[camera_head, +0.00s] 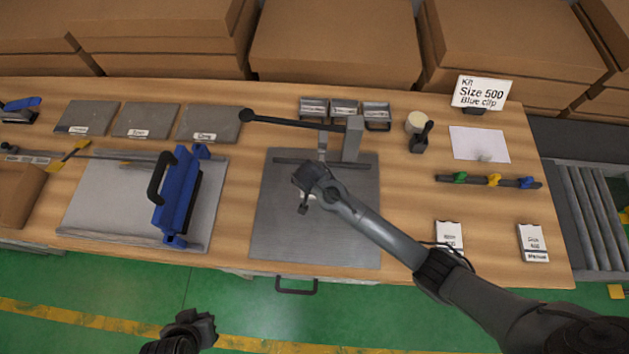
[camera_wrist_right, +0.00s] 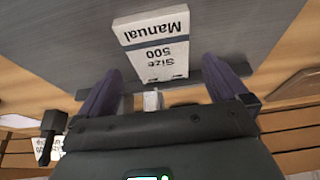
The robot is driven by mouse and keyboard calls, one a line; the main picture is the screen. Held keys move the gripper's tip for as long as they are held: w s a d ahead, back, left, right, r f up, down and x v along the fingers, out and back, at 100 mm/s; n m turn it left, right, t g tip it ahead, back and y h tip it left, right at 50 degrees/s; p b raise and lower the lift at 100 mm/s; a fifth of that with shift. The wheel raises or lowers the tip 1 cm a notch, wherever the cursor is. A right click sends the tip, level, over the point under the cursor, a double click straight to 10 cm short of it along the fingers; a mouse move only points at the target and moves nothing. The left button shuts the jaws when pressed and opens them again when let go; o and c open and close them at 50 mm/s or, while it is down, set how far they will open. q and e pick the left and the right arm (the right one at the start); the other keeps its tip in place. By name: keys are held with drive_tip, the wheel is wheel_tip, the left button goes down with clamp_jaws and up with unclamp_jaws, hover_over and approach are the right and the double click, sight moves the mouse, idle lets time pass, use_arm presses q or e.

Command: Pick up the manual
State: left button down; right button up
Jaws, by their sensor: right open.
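A white manual reading "Size 500 Manual" (camera_wrist_right: 155,40) lies on the grey plate (camera_head: 278,235) in the right wrist view. In the head view it is mostly hidden beneath my right gripper (camera_head: 308,188). In the right wrist view that gripper (camera_wrist_right: 162,88) is open, its two dark fingers apart on either side of the manual's near end. I cannot tell whether they touch it. My left gripper (camera_head: 190,328) hangs in front of the bench at the bottom, away from the manuals; its jaw opening is unclear.
Two more white booklets, one at the right front (camera_head: 533,243) and one beside my right arm (camera_head: 449,234), lie on the wooden bench. A black-handled lever press (camera_head: 353,140) stands behind my right gripper. A blue-framed sealing device (camera_head: 178,205) stands left. Small metal bins (camera_head: 344,109) sit behind.

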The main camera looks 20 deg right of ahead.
drive_tip(key=shift+x, duration=1.95)
drive_tip(key=c, duration=0.9)
